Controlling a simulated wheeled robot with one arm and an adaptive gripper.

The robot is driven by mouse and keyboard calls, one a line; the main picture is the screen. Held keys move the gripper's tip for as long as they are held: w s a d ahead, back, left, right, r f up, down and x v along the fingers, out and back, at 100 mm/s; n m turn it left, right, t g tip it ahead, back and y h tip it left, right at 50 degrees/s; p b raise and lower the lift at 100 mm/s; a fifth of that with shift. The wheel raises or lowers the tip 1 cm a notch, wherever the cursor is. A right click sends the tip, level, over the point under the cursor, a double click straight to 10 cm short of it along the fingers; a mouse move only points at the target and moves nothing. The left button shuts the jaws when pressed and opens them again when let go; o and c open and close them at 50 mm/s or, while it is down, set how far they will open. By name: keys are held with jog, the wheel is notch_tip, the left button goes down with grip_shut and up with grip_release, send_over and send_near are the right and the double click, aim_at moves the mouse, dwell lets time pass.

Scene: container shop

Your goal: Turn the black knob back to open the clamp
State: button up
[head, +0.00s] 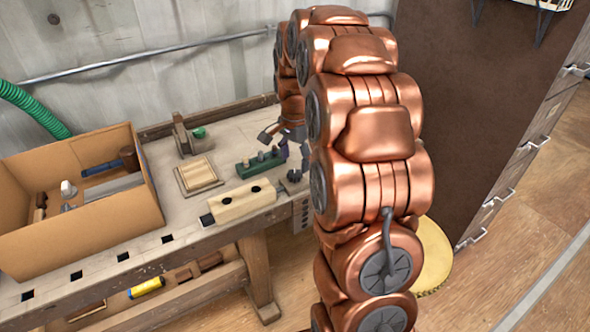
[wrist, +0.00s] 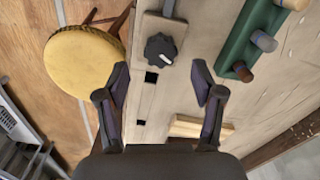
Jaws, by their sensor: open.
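The black knob (wrist: 160,48) has a lobed rim and a pale mark. In the wrist view it sits on a grey-brown wooden piece (wrist: 152,25), with a metal rod above it. In the head view the knob (head: 294,175) is small, near the bench's right end. My gripper (wrist: 161,74) is open and empty. Its two dark fingers stand left and right of the knob's line in the wrist view, apart from it. In the head view my arm partly hides my gripper (head: 292,142). I cannot tell the clamp's jaw opening.
A green block (head: 258,165) with several pegs stands close to the knob. A light wooden block (head: 240,203) with two dark holes lies in front. A cardboard box (head: 80,240) fills the bench's left. A yellow round stool (wrist: 82,68) stands beside the bench.

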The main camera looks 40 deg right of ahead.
aim_at(295, 173)
jog(key=shift+f, duration=2.15)
jog(key=c, duration=1.1)
